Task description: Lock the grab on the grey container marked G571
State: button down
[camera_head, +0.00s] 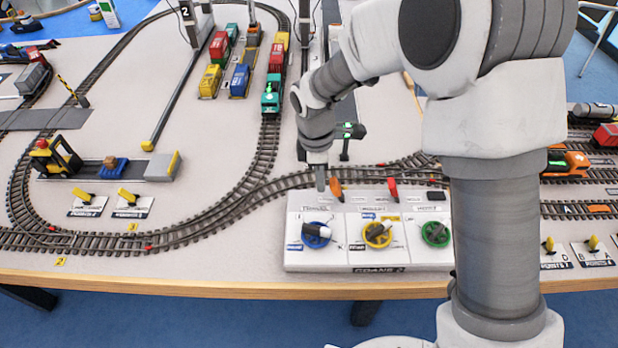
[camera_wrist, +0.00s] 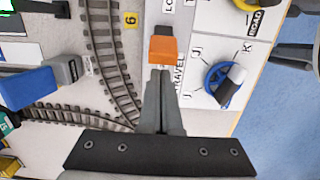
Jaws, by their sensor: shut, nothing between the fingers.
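A grey container (camera_head: 33,78) sits at the far left of the layout; no mark on it is readable. A control panel labelled CRANE 2 (camera_head: 378,270) stands at the table's front. It has a blue handwheel (camera_head: 318,242), a yellow one (camera_head: 377,240) and a green one (camera_head: 435,240). Behind them are an orange lever (camera_head: 336,189), a red lever (camera_head: 393,188) and a black switch (camera_head: 436,196). My gripper (camera_head: 320,186) is shut and empty, pointing down just left of the orange lever. In the wrist view its fingertips (camera_wrist: 162,74) are at the orange lever (camera_wrist: 163,48); contact is unclear.
Curved tracks (camera_head: 262,150) run behind the panel. Several coloured containers (camera_head: 239,80) stand between tracks. My arm hides the panel's right end.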

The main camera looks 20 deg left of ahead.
aim_at(333, 182)
jog(key=shift+w+d+r, duration=0.15)
jog(key=shift+d, duration=0.2)
jog(key=shift+r, duration=0.1)
jog(key=shift+d+y+p, duration=0.2)
jog(key=shift+y+p, duration=0.1)
jog(key=shift+w+d+r+y, duration=0.1)
jog(key=shift+d+r+y, duration=0.05)
jog(key=shift+y, duration=0.15)
jog(key=shift+w+d+r+g+y+p, duration=0.15)
jog(key=shift+d+r+g+y+p, duration=0.1)
jog(key=shift+d+y+p, duration=0.2)
jog(key=shift+w+d+r+g+y+p, duration=0.15)
jog(key=shift+d+g+y+p, duration=0.15)
jog(key=shift+y+p, duration=0.2)
jog(key=d+y, duration=0.1)
jog(key=y, duration=0.1)
jog(key=d+g+y+p, duration=0.1)
jog(key=shift+w+d+r+y, duration=0.1)
jog(key=shift+w+d+y, duration=0.25)
jog(key=shift+w+d, duration=0.05)
jog(key=shift+a, duration=0.1)
jog(key=shift+r, duration=0.15)
